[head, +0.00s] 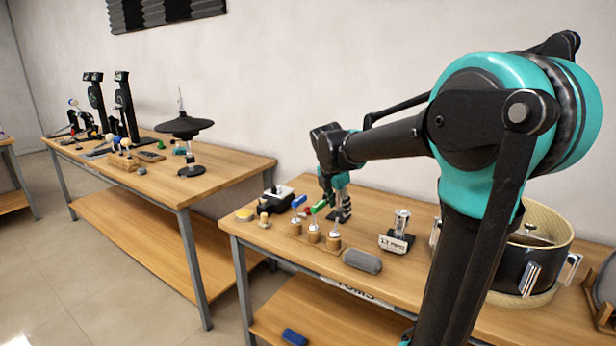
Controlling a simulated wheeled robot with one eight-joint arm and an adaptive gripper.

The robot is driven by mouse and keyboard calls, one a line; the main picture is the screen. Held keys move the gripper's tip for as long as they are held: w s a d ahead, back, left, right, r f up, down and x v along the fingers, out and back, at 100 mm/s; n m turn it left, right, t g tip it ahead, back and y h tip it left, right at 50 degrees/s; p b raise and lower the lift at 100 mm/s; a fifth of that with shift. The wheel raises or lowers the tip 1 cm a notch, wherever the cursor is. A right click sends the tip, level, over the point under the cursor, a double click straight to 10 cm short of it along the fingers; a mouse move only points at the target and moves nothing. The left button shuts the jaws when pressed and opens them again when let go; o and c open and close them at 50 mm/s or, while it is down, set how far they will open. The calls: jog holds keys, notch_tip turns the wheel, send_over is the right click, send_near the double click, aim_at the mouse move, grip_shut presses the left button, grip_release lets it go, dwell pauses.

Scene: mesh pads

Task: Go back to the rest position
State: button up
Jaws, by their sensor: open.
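My arm rises at the right of the head view and reaches left over the near wooden table (400,290). My gripper (326,206) hangs pointing down near the table's back left part, just above or beside several small coloured items. Its jaws look open, but they are small in the picture. A green and red piece (318,207) shows close to the fingertips; I cannot tell whether it touches them. A blue piece (299,201) lies just left of the gripper. No marker of a rest position shows.
Several wooden pegs (313,234), a grey roll (362,261), a labelled stand (397,240) and a drum (530,255) stand on the near table. A blue block (294,337) lies on its lower shelf. A second table (225,168) holds a cymbal (183,127). Space above the tables is mostly clear.

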jog(key=s+d+f+m, duration=0.1)
jog(key=s+f+m, duration=0.2)
jog(key=s+m, duration=0.1)
jog(key=s+d+f+m, duration=0.1)
jog(key=s+f+m, duration=0.2)
jog(key=s+m, duration=0.1)
jog(key=s+d+f+m+y, duration=0.1)
jog(key=s+d+f+m, duration=0.1)
jog(key=s+f+m, duration=0.1)
jog(key=shift+s+d+f+m, duration=0.1)
jog(key=shift+s+f+m, duration=0.2)
jog(key=shift+s+m, duration=0.45)
jog(key=s+d+f+m+y, duration=0.1)
jog(key=s+f+m, duration=0.8)
jog(key=s+m, duration=0.3)
jog(key=shift+m+t, duration=0.3)
jog(key=shift+m, duration=0.25)
